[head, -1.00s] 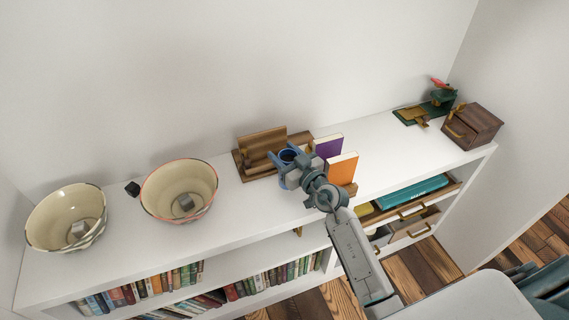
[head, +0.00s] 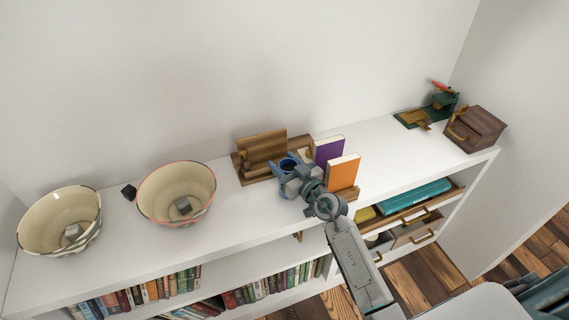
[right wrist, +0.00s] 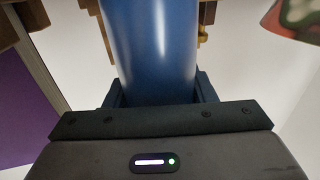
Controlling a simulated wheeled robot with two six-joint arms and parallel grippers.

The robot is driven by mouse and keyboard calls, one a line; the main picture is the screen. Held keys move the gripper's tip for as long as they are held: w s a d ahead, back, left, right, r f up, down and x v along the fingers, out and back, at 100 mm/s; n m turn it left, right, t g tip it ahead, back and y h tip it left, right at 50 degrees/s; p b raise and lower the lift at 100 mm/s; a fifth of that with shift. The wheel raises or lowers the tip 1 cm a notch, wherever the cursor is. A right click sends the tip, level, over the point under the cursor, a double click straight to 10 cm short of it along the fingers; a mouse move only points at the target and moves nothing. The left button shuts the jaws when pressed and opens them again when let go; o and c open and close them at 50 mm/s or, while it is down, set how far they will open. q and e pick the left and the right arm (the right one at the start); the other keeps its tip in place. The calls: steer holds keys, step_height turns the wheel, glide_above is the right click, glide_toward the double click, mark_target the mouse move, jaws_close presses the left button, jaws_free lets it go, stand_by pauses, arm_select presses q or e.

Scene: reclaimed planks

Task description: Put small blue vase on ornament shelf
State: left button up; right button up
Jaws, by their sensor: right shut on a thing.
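The small blue vase (head: 288,163) is held upright in my right gripper (head: 287,172), seen from above in the head view. In the right wrist view the glossy blue vase (right wrist: 151,45) stands between the jaws, which are shut on it. It is at the front right of a brown wooden stand (head: 262,146) on the white shelf unit's top (head: 240,205). I cannot tell whether the vase's base touches the top. I cannot tell for sure which surface is the ornament shelf. My left gripper is not in view.
A purple book (head: 327,150) and an orange book (head: 342,172) stand close right of the gripper. Two large bowls (head: 58,222) (head: 160,180) and a small black block (head: 129,191) are left. A wooden box (head: 473,130) and green ornament (head: 442,104) are far right. Open top lies between.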

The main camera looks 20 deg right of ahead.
steer(key=o, duration=1.4)
steer(key=shift+c, duration=0.2)
